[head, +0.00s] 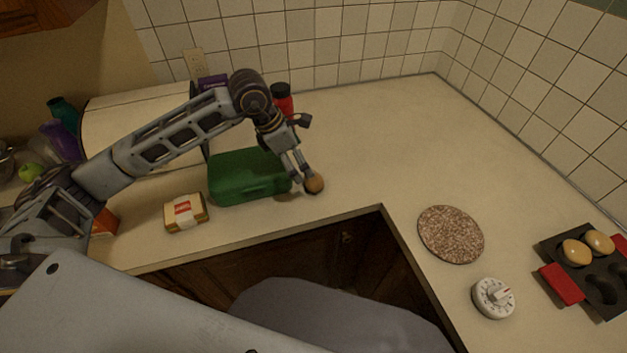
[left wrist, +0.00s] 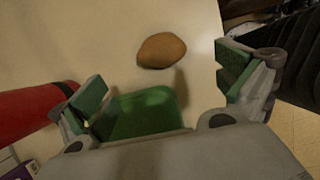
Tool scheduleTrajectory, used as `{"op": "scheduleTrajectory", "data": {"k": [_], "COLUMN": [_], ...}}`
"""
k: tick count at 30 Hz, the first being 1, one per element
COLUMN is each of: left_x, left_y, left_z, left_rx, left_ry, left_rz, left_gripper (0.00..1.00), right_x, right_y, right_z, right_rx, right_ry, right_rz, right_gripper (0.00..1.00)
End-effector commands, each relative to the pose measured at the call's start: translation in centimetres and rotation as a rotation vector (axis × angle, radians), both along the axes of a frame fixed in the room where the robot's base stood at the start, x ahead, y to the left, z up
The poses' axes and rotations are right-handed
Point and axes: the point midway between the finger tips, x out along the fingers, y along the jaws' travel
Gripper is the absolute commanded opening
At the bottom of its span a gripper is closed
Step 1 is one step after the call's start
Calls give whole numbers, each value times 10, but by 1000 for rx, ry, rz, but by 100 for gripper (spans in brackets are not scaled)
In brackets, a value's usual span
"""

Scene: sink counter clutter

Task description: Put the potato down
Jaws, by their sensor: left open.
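The brown potato (head: 314,184) rests on the counter near its front edge, just right of the green box. In the left wrist view the potato (left wrist: 162,50) lies on the pale counter beyond the fingertips, clear of both. My left gripper (head: 301,175) is right by the potato, pointing down. Its green-padded fingers stand wide apart with nothing between them in the left wrist view (left wrist: 160,80). My right gripper does not show.
The green box (head: 245,178) and a wrapped package (head: 185,212) are left of the potato. A red bottle (head: 282,100) stands behind. A round speckled mat (head: 450,234), a white timer (head: 493,298) and a dark tray (head: 598,293) lie right. The back-right counter is clear.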

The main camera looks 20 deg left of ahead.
Motion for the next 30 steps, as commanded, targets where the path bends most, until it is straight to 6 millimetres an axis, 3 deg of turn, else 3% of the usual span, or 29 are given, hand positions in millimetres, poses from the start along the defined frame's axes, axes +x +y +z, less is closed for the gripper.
{"op": "scheduleTrajectory", "data": {"k": [9,25,30], "left_x": [8,10,12], "left_y": [-12,-14,-18], "left_z": [-34,-42,-52], "left_rx": [1,1,1], "left_ry": [0,-1,3], "left_rz": [-1,-1,-1], "left_gripper": [100,100,100], "right_x": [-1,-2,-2], "right_y": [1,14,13], "right_z": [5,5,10], "right_rx": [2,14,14], "right_ry": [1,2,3], "right_rz": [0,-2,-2], "right_gripper": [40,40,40]}}
